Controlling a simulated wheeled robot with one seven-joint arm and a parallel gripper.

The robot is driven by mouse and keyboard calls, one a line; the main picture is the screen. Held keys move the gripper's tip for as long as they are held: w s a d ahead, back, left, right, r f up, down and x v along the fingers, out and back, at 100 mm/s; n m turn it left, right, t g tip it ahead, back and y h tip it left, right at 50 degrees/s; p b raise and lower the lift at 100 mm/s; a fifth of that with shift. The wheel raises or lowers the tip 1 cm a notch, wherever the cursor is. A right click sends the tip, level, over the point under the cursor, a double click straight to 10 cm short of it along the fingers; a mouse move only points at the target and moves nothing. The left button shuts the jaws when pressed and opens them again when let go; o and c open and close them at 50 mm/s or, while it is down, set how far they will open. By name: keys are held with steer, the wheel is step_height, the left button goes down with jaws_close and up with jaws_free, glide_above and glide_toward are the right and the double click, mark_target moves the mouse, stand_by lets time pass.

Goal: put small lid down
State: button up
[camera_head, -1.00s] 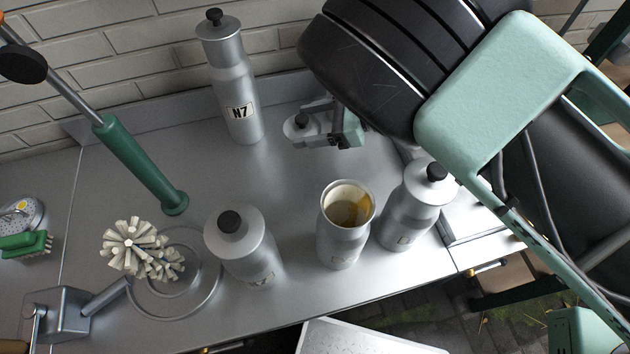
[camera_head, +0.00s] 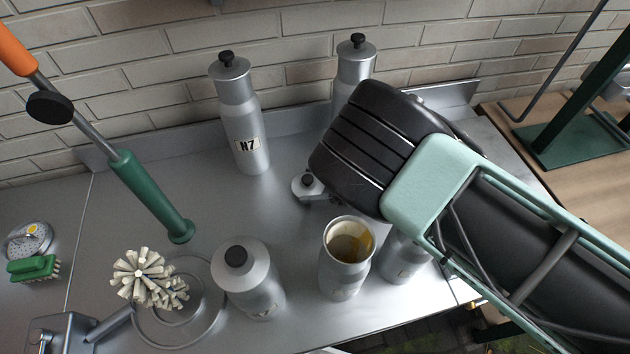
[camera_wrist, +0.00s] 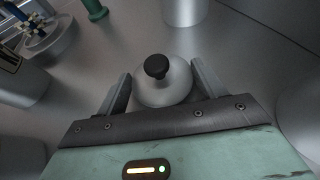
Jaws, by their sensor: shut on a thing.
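The small lid (camera_head: 308,184) is a grey metal disc with a black knob, low over the steel counter behind the open can. It also shows in the wrist view (camera_wrist: 166,92). My gripper (camera_wrist: 162,78) is shut on it, with one finger on each side. In the head view my arm hides most of the gripper. I cannot tell whether the lid touches the counter. The open can (camera_head: 334,276) stands upright without a lid, its inside showing a yellowish-brown patch.
Lidded cans stand at the back left (camera_head: 247,135), back right (camera_head: 352,70) and front left (camera_head: 253,287). Another can (camera_head: 400,262) is partly behind my arm. A green-handled rod (camera_head: 150,195) and a brush (camera_head: 145,275) are at left. Clear counter lies left of the lid.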

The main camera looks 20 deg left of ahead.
steer(key=o, duration=1.1)
steer(key=b+v, duration=0.3)
steer(key=v, duration=0.9)
